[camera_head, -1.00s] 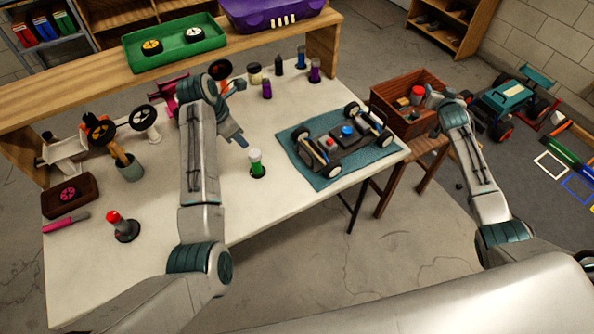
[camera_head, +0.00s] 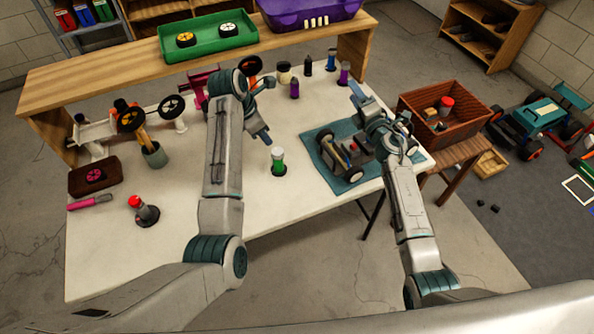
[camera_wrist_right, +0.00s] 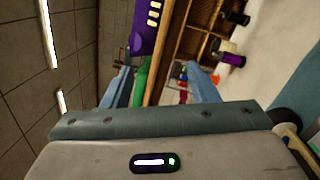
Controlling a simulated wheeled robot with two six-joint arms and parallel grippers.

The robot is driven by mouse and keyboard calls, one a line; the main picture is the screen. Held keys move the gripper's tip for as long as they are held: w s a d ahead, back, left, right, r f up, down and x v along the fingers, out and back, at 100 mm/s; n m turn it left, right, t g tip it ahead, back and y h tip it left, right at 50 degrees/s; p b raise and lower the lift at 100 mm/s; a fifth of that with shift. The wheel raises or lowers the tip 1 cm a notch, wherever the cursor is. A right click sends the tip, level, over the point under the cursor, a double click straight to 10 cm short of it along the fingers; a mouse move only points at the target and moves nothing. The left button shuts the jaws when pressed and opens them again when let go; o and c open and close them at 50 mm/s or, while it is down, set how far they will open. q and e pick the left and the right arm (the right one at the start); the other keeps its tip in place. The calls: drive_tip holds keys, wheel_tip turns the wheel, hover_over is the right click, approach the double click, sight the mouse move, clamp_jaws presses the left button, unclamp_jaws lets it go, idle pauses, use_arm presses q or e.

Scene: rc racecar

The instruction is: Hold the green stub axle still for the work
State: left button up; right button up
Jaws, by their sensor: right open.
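The partly hidden racecar (camera_head: 347,165) sits on a teal mat (camera_head: 318,143). A red-topped post (camera_head: 145,209) stands front left. Purple posts (camera_head: 294,88) stand behind. A wooden crate (camera_head: 470,122) is at right. The table's front middle is clear.

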drive_tip(key=s+a+f+n+g+y, duration=0.35)
drive_tip(key=s+a+f+n, duration=0.25)
drive_tip(key=a+f+n, duration=0.3)
drive_tip(key=n+g, duration=0.5)
drive_tip(key=n, duration=0.4)
approach(276, 162)
drive_tip(key=shift+w+a+f+t+h, duration=0.15)
drive_tip(key=shift+w+f+h, duration=0.1)
drive_tip(key=shift+w+f, duration=0.3)
drive_tip(key=shift+w+a+f+t+h, duration=0.1)
drive_tip(key=shift+w+f+h, duration=0.1)
drive_tip(key=shift+w+f, duration=0.35)
drive_tip(key=shift+a+f+n, duration=0.1)
drive_tip(key=shift+f+n, duration=0.1)
drive_tip(key=shift+n, duration=0.1)
drive_tip(key=x, duration=1)
drive_tip(key=shift+f, duration=0.15)
drive_tip(key=c, duration=1.1)
